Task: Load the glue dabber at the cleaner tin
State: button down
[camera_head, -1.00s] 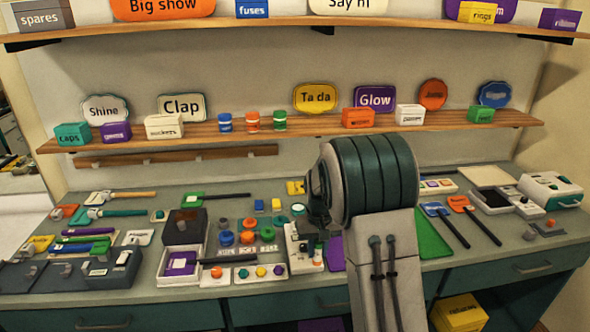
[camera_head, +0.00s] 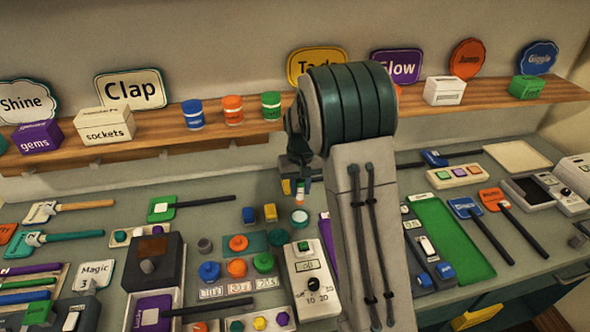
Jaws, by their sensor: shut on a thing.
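My gripper (camera_head: 297,180) hangs over the middle of the bench, partly hidden by my own arm. It is shut on a small, slim thing with a pale and reddish lower end, which I take to be the glue dabber (camera_head: 302,198). The dabber's upper part is hidden in the jaws. Just below it stands a small round tin with a pale top and teal side (camera_head: 299,217), perhaps the cleaner tin; no label on it is readable. The dabber's end appears above the tin, and I cannot tell whether they touch.
Several coloured round pots, including an orange one (camera_head: 238,243), stand left of the tin. A white meter with a dial (camera_head: 308,280) stands in front. The shelf (camera_head: 165,132) runs behind.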

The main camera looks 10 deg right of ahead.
aim_at(300, 203)
jog(key=shift+w+f, duration=0.15)
jog(key=shift+w, duration=0.1)
jog(key=shift+s+f+b, duration=0.15)
jog(key=shift+f+b, duration=1.75)
jog(key=shift+f, duration=0.9)
jog(key=shift+f+b, duration=0.5)
jog(key=shift+f, duration=0.1)
jog(key=shift+r, duration=0.15)
jog(key=shift+r+p, duration=2.2)
jog(key=shift+r, duration=1.25)
